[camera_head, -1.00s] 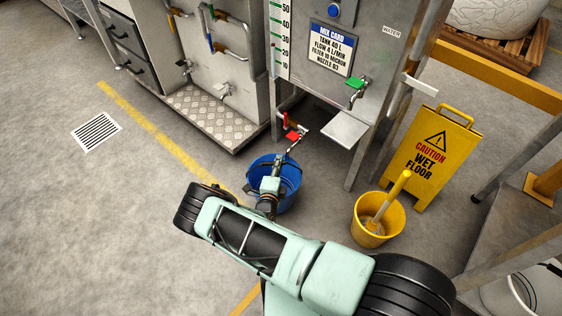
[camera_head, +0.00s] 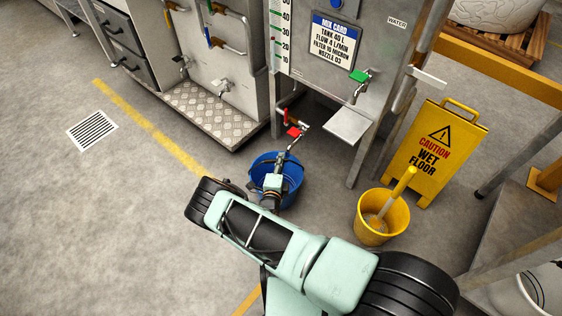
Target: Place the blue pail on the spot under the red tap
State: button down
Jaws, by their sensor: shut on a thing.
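The blue pail (camera_head: 293,190) is below the mix tank's front, upright, just below and left of the red tap (camera_head: 293,132) in the picture. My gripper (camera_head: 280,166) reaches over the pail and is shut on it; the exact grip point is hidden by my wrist. I cannot tell whether the pail's bottom touches the floor. The spot under the red tap is not visible; the pail and my arm cover that area.
A yellow bucket (camera_head: 370,232) with a tool in it and a yellow wet floor sign (camera_head: 436,150) stand to the right. A green tap (camera_head: 359,76) sits above a small metal shelf (camera_head: 347,125). A tank leg (camera_head: 360,160) is right of the pail. Open floor lies left.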

jog(key=c, duration=2)
grip_release()
jog(key=shift+f, duration=0.15)
jog(key=shift+o, duration=0.2)
jog(key=shift+s+r, duration=0.1)
jog(key=shift+r, duration=0.1)
